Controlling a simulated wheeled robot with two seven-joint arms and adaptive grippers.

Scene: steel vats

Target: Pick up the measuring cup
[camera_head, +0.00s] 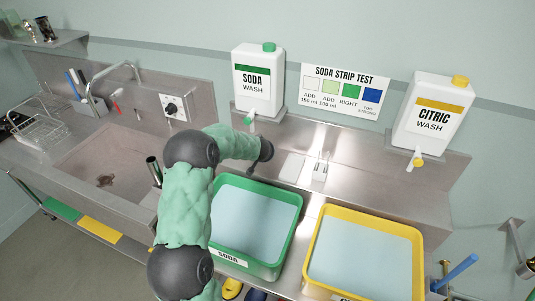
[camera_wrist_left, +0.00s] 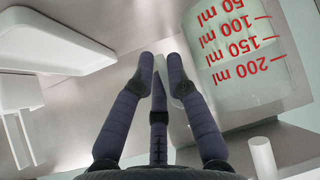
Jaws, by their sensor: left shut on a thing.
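The measuring cup (camera_wrist_left: 222,100) is clear with red ml marks, which read upside down at the right of the left wrist view. My left gripper (camera_wrist_left: 161,62) has its dark fingers closed together on a pale part beside the cup wall, which looks like its handle. In the head view my left arm reaches to the back counter, and its dark wrist end (camera_head: 265,150) hides the fingers and the cup there. I cannot tell whether the cup touches the counter. My right gripper is in neither view.
A green tub (camera_head: 293,222) and a yellow tub (camera_head: 417,262) of pale liquid stand in front. The soda jug (camera_head: 258,80) and citric jug (camera_head: 433,112) sit behind. A white tray (camera_head: 291,166) and small holder (camera_head: 320,170) lie right of my wrist. A sink (camera_head: 75,160) is left.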

